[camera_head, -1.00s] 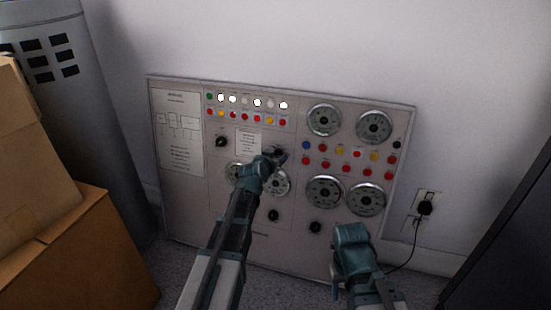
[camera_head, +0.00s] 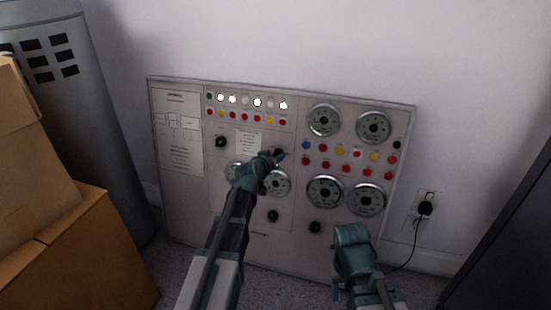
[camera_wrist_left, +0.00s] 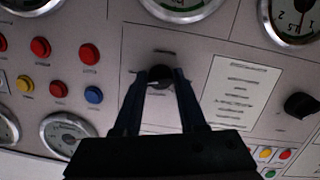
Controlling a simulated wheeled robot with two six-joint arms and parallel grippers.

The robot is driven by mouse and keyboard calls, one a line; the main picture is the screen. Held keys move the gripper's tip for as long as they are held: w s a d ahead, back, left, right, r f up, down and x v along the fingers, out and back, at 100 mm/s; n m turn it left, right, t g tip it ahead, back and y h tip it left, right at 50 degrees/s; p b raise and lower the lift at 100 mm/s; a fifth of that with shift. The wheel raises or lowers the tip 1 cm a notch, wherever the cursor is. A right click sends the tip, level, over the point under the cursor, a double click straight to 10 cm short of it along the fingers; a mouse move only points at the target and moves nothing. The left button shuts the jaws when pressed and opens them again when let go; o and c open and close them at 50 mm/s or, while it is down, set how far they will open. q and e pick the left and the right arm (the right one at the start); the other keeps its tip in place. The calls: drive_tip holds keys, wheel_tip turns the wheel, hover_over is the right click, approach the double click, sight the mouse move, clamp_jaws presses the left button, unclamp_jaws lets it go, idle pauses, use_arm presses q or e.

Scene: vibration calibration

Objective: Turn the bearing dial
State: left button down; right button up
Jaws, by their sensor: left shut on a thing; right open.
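A grey control panel (camera_head: 235,235) leans against the wall. My left gripper (camera_head: 277,157) reaches its upper middle. In the left wrist view its two fingers (camera_wrist_left: 160,80) close around the sides of a small black dial (camera_wrist_left: 159,72) with a light pointer mark. In the head view my gripper mostly hides this dial. The dial's label is too small to read. My right gripper (camera_head: 350,237) is open, low in front of the panel's lower right part and apart from any dial.
Other black knobs (camera_head: 221,142), round gauges (camera_head: 324,120) and coloured buttons (camera_head: 340,151) crowd the panel. Cardboard boxes (camera_head: 70,250) and a grey cylinder (camera_head: 110,120) stand left. A plug (camera_head: 425,208) with a cable is at right, beside a dark cabinet (camera_head: 510,230).

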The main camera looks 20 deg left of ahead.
use_arm(q)
drive_tip(key=n+h+b, duration=0.1)
drive_tip(key=n, duration=0.3)
drive_tip(key=shift+n, duration=0.4)
idle(0.4)
drive_tip(key=shift+c, duration=2.4)
unclamp_jaws()
drive_tip(key=p+v, duration=0.4)
drive_tip(key=v, duration=0.9)
drive_tip(key=shift+s, duration=0.45)
drive_tip(key=shift+a+f, duration=0.15)
